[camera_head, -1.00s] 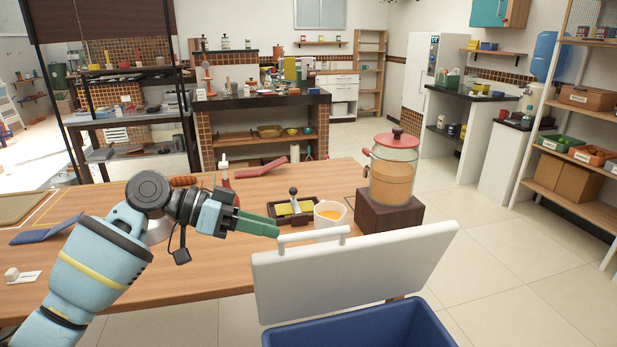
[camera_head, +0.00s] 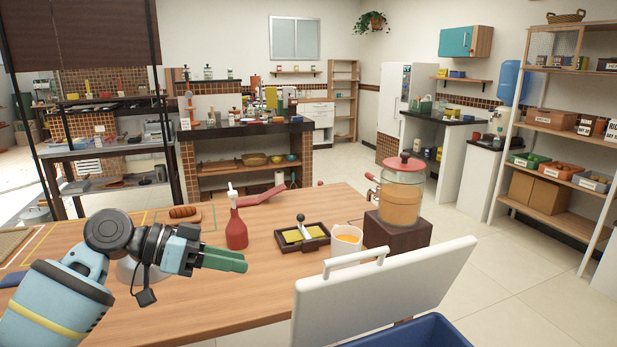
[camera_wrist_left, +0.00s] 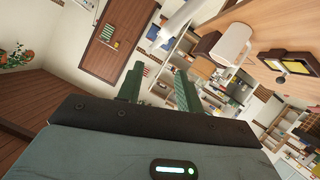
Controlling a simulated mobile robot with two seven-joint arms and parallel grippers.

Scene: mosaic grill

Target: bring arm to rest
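My left arm comes in from the lower left of the head view. Its gripper (camera_head: 232,260) has green fingers and hovers above the wooden table (camera_head: 215,295), pointing right. In the left wrist view, the two green fingers (camera_wrist_left: 158,88) stand apart with nothing between them. The gripper is clear of the red bottle (camera_head: 236,228), which stands behind it. My right gripper is not in view.
Right of the gripper are a dark tray (camera_head: 283,244) with yellow contents, a white cup (camera_head: 346,251), and a drink dispenser (camera_head: 400,205) on a block. A blue bin (camera_head: 425,335) with a raised white lid (camera_head: 385,295) stands in front. Open tabletop surrounds the gripper.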

